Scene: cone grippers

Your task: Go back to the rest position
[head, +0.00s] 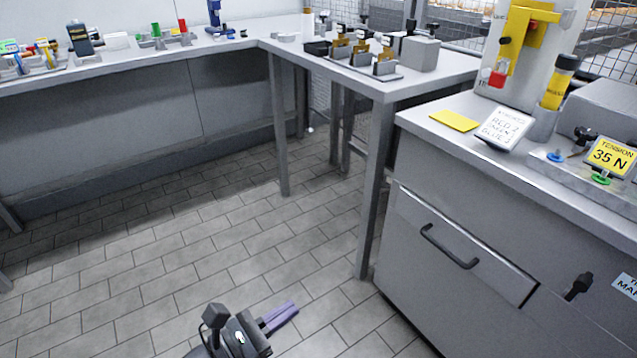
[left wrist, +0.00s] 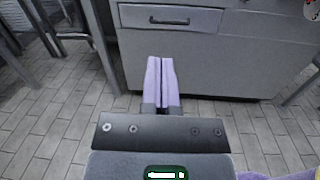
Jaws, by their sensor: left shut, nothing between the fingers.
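My left gripper (head: 281,315) shows at the bottom middle of the head view, low over the tiled floor, with purple fingers. In the left wrist view its two fingers (left wrist: 161,80) lie side by side, shut with nothing between them. They point toward the grey cabinet (left wrist: 205,60) and seem apart from it; the exact gap is hard to tell. My right gripper does not show clearly in either view; only a small purple piece is at the lower right corner of the left wrist view.
The grey cabinet (head: 440,230) with a drawer handle (head: 448,247) stands at the right. Grey workbenches (head: 130,58) with small parts line the back. The tiled floor (head: 200,250) between is clear.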

